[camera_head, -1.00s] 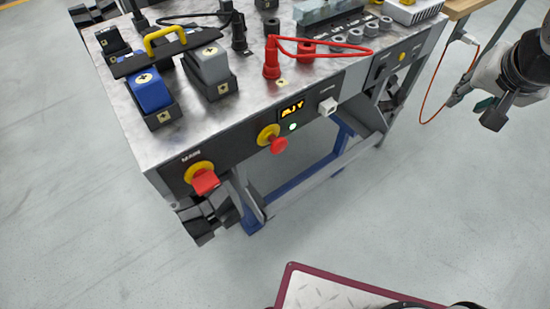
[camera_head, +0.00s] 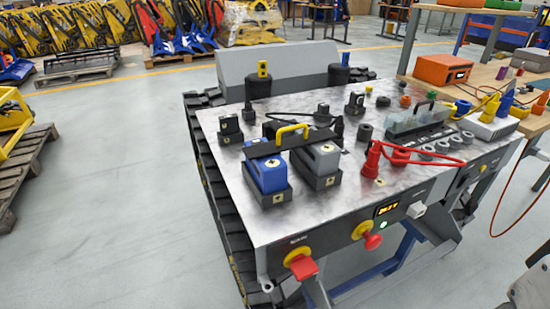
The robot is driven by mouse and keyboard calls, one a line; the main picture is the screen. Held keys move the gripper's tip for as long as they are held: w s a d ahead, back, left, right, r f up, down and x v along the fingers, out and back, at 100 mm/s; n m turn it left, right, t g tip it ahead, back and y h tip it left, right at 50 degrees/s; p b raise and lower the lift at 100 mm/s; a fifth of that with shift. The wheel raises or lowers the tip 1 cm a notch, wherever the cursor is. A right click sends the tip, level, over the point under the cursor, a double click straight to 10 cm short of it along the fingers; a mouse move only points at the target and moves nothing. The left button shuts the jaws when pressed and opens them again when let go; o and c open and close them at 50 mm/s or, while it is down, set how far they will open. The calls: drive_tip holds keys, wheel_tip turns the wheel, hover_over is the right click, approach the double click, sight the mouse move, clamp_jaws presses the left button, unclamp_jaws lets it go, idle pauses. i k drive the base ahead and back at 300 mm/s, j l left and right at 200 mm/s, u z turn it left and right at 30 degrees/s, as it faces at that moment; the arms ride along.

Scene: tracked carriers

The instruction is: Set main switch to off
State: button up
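The main switch (camera_head: 303,268) is a red handle on a yellow round base, on the front panel of the tracked carrier (camera_head: 225,172) near its left corner. A small label above it is too blurred to read now. The red handle juts out and down from the base; I cannot tell which setting it marks. My gripper is not in view now; only part of what looks like my arm (camera_head: 530,288) shows at the bottom right edge, well apart from the switch.
A red knob (camera_head: 372,241) on yellow, a lit display (camera_head: 387,209) and a green light sit right of the switch. Blue and grey blocks (camera_head: 268,176) and red connectors (camera_head: 372,160) stand on top. A workbench (camera_head: 415,80) stands at right. Floor in front-left is clear.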

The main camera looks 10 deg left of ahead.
sight(301, 267)
drive_tip(key=k+u, duration=0.35)
drive_tip(key=k+l+u, duration=0.1)
drive_tip(key=u, duration=0.25)
drive_tip(key=k+j+u, duration=0.1)
drive_tip(key=k+u, duration=0.25)
drive_tip(key=k+j, duration=0.2)
drive_tip(key=k, duration=0.15)
